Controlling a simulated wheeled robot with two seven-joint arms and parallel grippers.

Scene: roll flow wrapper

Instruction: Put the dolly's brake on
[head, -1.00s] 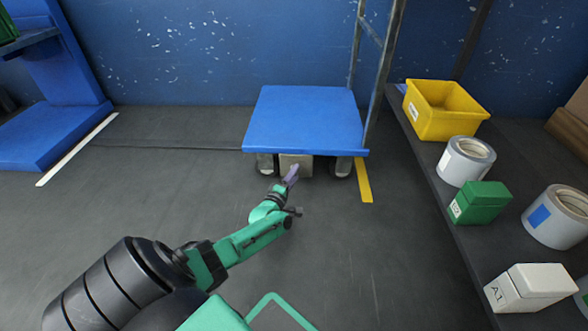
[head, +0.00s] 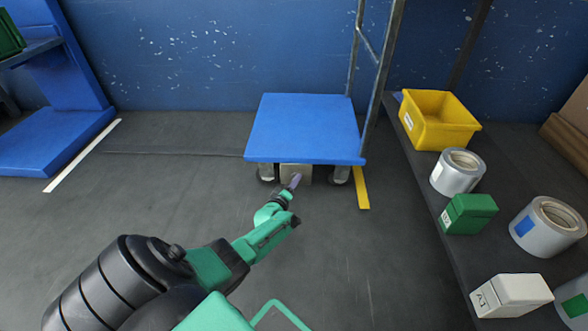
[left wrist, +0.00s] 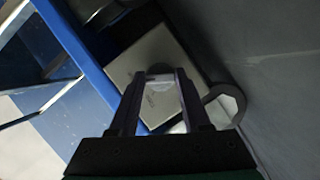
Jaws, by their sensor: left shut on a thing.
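The dolly (head: 305,128) has a blue deck and stands on the floor near the back wall. A pale grey box (head: 301,169) sits under its front edge between two casters; it also fills the middle of the left wrist view (left wrist: 158,62). My left gripper (head: 295,181) reaches low in front of this box. In the left wrist view its fingers (left wrist: 160,80) point at the box and are shut on a small pale piece, seemingly the brake lever, whose shape is mostly hidden. My right gripper is not in view.
A dark shelf on the right holds a yellow bin (head: 437,119), grey rolls (head: 457,173), a green box (head: 468,213) and a white box (head: 511,295). A yellow floor stripe (head: 361,187) lies beside the dolly. A blue structure (head: 50,135) stands at left. The floor between is clear.

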